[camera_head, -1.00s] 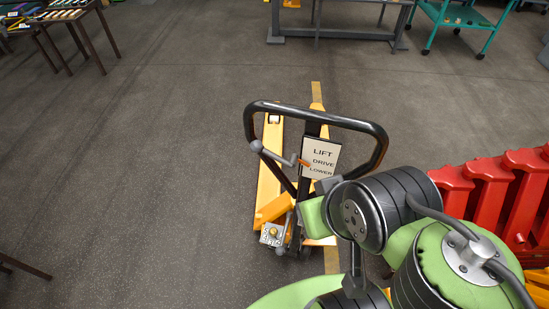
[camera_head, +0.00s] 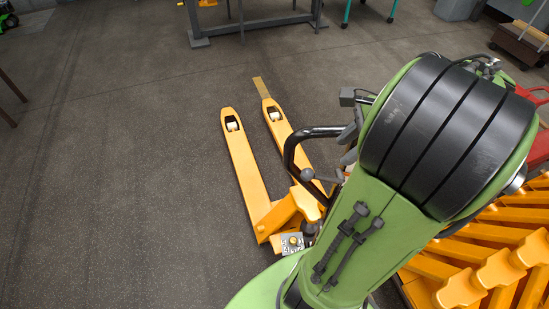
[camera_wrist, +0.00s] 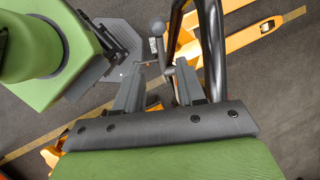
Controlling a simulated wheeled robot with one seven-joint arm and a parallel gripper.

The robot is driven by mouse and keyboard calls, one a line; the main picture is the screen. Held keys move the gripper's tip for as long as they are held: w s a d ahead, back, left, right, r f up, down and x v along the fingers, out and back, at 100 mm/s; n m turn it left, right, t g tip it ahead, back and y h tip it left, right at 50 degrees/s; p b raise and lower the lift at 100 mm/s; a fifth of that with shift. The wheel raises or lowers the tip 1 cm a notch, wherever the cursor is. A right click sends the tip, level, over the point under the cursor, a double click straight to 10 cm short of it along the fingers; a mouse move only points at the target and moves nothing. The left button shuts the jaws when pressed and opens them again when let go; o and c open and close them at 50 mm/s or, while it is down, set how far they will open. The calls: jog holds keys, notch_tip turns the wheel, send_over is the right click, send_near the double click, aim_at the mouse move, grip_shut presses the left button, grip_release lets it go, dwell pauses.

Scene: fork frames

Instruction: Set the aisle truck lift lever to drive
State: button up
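The yellow aisle truck (camera_head: 245,165) stands on the floor with its forks pointing away. Its black loop handle (camera_head: 290,150) is partly hidden by my arm. The grey lift lever (camera_head: 307,174) shows its ball knob left of my arm. In the wrist view the lever (camera_wrist: 158,30) stands just beyond my fingertips, beside the black handle bar (camera_wrist: 215,50). My gripper (camera_wrist: 158,78) is open, with its fingers apart and the lever's lower end near the gap. I cannot tell whether they touch. The LIFT, DRIVE, LOWER label is not readable, so the lever's setting is unclear.
A stack of yellow and orange parts (camera_head: 500,275) stands close at the right, with something red behind it. A grey bench frame (camera_head: 255,22) stands at the back. The floor left of the truck is clear.

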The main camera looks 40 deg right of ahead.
aim_at(319, 175)
jog(key=shift+m, duration=0.4)
jog(key=b+x, duration=0.2)
jog(key=x, duration=0.3)
jog(key=b+x, duration=0.2)
jog(key=x, duration=0.3)
jog(key=s+b+x, duration=0.1)
jog(key=b+x, duration=0.1)
jog(key=x, duration=0.3)
jog(key=shift+w+d+f, duration=0.15)
jog(key=shift+d+f, duration=0.15)
jog(key=shift+f, duration=0.15)
grip_shut()
